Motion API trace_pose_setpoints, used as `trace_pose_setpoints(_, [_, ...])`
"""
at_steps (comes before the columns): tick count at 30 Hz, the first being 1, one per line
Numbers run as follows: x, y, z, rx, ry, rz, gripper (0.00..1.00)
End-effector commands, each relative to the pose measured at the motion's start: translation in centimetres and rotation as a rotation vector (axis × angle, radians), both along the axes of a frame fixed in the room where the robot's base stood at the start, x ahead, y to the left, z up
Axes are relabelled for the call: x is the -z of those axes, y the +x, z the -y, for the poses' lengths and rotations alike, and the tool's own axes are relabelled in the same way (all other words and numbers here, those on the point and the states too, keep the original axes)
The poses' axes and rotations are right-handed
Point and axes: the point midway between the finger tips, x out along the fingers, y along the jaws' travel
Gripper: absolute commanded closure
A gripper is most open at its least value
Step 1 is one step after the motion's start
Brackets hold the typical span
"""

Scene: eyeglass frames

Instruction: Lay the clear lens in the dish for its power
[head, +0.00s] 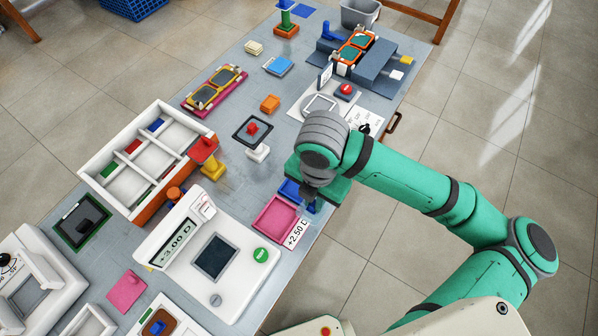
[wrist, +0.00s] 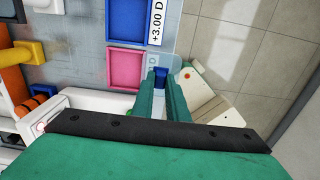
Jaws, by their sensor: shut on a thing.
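My gripper (wrist: 160,84) is shut on a blue tab (wrist: 160,75) in the wrist view. A pale see-through piece, seemingly the clear lens (wrist: 171,62), shows around the tab, over the label beside the pink dish. In the head view the fingers are mostly hidden by my wrist; a blue bit shows below it. The pink dish (head: 275,218), labelled +2.50 D, also shows empty in the wrist view (wrist: 127,68). The blue dish (head: 289,190) is partly covered by my arm; in the wrist view (wrist: 128,20) it is labelled +3.00 D and looks empty. The meter display (head: 174,244) reads +3.00 D.
The white meter (head: 228,285) with its dark pad and green button stands left of the pink dish. A yellow stand with a red top (head: 208,160) and a white sectioned tray (head: 128,163) are further left. The table's right edge is close to the dishes.

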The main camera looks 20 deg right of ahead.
Motion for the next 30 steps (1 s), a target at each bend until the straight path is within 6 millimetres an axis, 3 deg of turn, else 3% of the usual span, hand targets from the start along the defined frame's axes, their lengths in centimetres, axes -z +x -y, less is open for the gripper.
trace_pose_setpoints(11, [3.6,7.9,0.6,-0.004,-0.001,-0.003,1.0])
trace_pose_setpoints(15, [6.1,9.8,0.9,-0.001,0.0,-0.004,1.0])
trace_pose_setpoints(21, [8.3,11.7,1.3,-0.001,0.0,-0.002,1.0])
trace_pose_setpoints(30, [10.2,12.6,1.4,0.0,0.0,-0.003,1.0])
